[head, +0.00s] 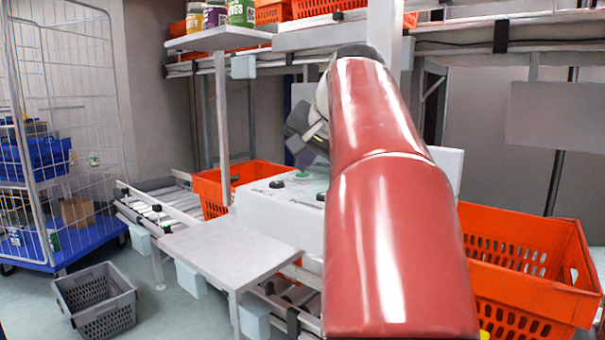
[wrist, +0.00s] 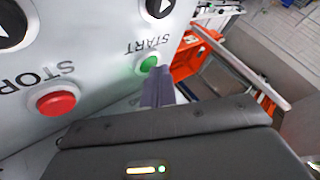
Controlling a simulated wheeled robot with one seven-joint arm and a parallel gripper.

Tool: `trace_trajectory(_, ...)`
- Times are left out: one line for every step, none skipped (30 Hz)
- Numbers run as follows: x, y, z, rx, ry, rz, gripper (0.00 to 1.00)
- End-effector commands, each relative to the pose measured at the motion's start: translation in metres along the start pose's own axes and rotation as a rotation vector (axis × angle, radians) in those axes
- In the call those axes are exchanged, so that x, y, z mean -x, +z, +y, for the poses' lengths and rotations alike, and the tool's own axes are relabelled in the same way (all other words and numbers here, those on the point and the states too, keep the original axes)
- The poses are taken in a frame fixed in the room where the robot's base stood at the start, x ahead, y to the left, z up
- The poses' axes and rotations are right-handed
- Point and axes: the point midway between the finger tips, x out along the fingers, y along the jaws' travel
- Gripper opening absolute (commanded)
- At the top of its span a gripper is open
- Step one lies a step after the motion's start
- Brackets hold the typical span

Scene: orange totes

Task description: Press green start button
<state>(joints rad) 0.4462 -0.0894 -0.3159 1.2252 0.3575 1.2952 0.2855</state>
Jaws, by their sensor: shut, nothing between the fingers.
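The green start button (wrist: 149,65) sits on a pale control panel (wrist: 95,55) beside the printed word START in the wrist view. My gripper (wrist: 160,75) is shut and empty, and its fingertips appear at the lower right edge of the green button. I cannot tell whether they touch it. In the head view the green button (head: 303,174) shows on top of the white control box (head: 265,208). My gripper (head: 308,158) is partly seen just above it, behind my red arm, which hides the right part of the box.
A red stop button (wrist: 56,100) and black knobs (wrist: 160,5) share the panel. An orange tote (head: 210,190) stands behind the box; another (head: 530,260) is at the right. A grey table (head: 225,247) stands in front. A grey crate (head: 95,300) lies on the floor.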

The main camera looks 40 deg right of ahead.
Motion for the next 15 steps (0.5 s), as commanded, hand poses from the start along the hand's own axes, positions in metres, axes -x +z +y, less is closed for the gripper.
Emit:
trace_trajectory(-0.001,0.0007,0.0006,0.0,0.001,-0.002,0.0)
trace_trajectory(-0.0008,0.0006,0.0004,0.0,0.001,-0.002,0.0)
trace_trajectory(-0.0009,0.0005,0.0004,0.0,0.001,-0.002,0.0)
trace_trajectory(-0.0009,0.0006,0.0004,0.0,0.001,-0.002,0.0)
trace_trajectory(-0.0009,0.0006,0.0004,0.0,0.001,-0.002,0.0)
trace_trajectory(-0.0009,0.0006,0.0005,0.0,0.001,-0.002,0.0)
trace_trajectory(-0.001,0.0006,0.0005,0.0,0.001,-0.002,0.0)
trace_trajectory(-0.0009,0.0006,0.0004,0.0,0.001,-0.002,0.0)
trace_trajectory(-0.0007,0.0004,0.0002,0.0,0.001,-0.002,0.0)
trace_trajectory(-0.0003,0.0001,-0.0001,0.0,0.001,-0.003,0.0)
trace_trajectory(0.0003,-0.0003,-0.0005,0.0,0.001,-0.003,0.0)
trace_trajectory(0.0014,-0.0011,-0.0013,0.0,0.001,-0.002,0.0)
trace_trajectory(0.0024,-0.0018,-0.002,0.0,0.001,-0.002,0.0)
trace_trajectory(0.0035,-0.0027,-0.0029,0.0,0.001,-0.002,0.0)
trace_trajectory(0.0051,-0.0039,-0.0041,0.0,0.001,-0.002,0.0)
